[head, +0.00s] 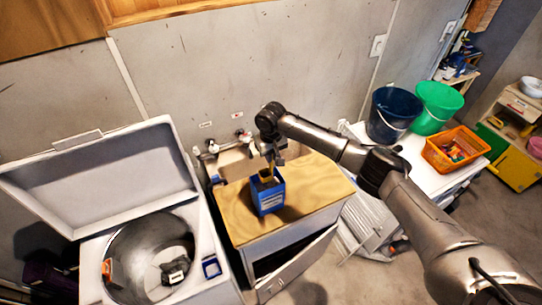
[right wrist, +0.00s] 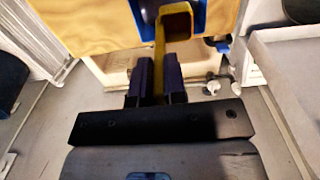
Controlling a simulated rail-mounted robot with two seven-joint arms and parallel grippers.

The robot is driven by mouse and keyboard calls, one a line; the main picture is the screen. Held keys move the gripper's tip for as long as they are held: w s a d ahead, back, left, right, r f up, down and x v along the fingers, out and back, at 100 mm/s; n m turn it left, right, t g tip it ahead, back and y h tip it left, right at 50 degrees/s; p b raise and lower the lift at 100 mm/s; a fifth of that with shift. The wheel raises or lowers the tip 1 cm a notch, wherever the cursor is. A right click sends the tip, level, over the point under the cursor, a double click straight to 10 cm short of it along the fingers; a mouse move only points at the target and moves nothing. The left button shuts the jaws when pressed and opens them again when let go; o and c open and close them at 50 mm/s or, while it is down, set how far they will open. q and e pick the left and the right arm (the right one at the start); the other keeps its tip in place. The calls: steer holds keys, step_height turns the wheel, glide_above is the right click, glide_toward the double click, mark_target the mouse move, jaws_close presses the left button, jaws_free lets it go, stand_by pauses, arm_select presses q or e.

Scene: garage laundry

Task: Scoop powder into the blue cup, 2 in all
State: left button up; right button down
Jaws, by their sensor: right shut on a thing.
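My right gripper (head: 275,157) is shut on the handle of a yellow scoop (right wrist: 160,60). It hangs over an open blue box (head: 269,198) that stands upright on a wooden-topped cabinet. The scoop's head (right wrist: 178,20) is at the box's mouth; I cannot tell how deep it sits or whether it holds powder. The box shows only partly behind the scoop in the right wrist view (right wrist: 200,14). A small blue square-rimmed thing (head: 211,267), possibly the blue cup, is on the front right of the washer's top. My left gripper is not in view.
The open top-loading washer (head: 210,240) is left of the wooden-topped cabinet (head: 318,184). Taps (head: 241,136) are behind the cabinet. A dark bucket (head: 391,115), a green bucket (head: 436,103) and an orange basket (head: 455,150) stand on a white surface at the right.

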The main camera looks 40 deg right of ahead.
mark_target(271, 171)
steer(key=shift+f+b, duration=0.45)
steer(key=shift+f, duration=1.15)
steer(key=shift+f+b, duration=0.5)
steer(key=shift+f, duration=1.9)
steer(key=shift+f, duration=1.3)
